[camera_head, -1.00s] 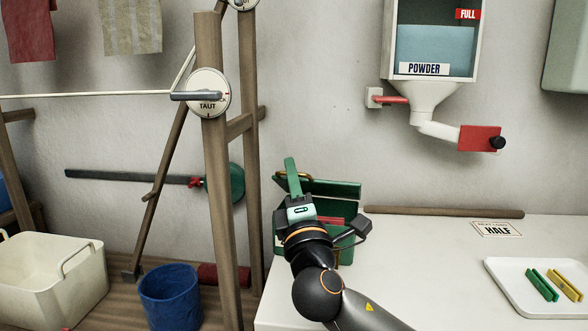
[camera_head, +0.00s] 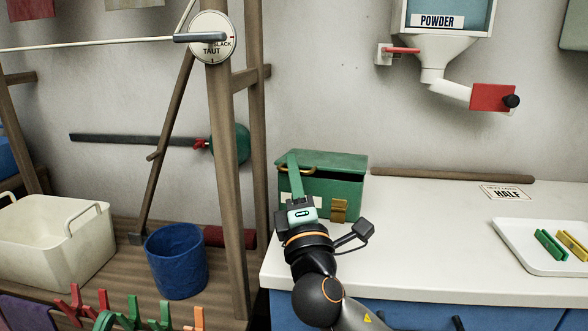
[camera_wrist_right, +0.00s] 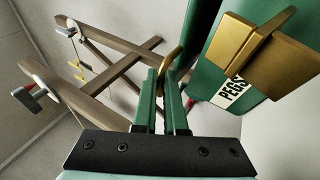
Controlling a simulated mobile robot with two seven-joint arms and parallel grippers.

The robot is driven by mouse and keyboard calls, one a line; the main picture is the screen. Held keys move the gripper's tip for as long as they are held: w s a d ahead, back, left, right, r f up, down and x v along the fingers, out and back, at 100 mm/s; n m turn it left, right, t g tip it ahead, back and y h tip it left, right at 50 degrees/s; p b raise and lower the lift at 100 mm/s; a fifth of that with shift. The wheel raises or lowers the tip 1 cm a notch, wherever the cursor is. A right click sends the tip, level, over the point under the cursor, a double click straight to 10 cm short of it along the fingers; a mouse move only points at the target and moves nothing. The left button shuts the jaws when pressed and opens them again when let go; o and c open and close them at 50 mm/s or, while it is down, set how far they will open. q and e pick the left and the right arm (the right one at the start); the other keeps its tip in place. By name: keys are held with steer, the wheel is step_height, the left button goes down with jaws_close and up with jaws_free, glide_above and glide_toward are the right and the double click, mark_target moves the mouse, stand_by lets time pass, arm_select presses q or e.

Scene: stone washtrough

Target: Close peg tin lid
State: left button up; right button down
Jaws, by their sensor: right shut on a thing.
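The green peg tin (camera_head: 325,196) stands at the back left of the white counter, with a brass latch (camera_head: 339,211) on its front. My right gripper (camera_head: 292,160) reaches up to the tin's left end. In the right wrist view its green fingers (camera_wrist_right: 163,85) are shut on a brass handle (camera_wrist_right: 170,66). The tin's PEGS label (camera_wrist_right: 232,91) and the latch (camera_wrist_right: 250,52) show at right there. My left gripper is out of view.
A powder dispenser (camera_head: 437,48) hangs on the wall above the counter. A white tray (camera_head: 520,257) with green and yellow pegs is at right. A wooden post (camera_head: 226,190) stands close left of the tin. The counter's middle (camera_head: 430,230) is clear.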

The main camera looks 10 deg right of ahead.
steer(key=shift+w+d+f, duration=0.1)
steer(key=c, duration=1)
jaws_free()
steer(key=v, duration=1.2)
steer(key=shift+s+p, duration=0.3)
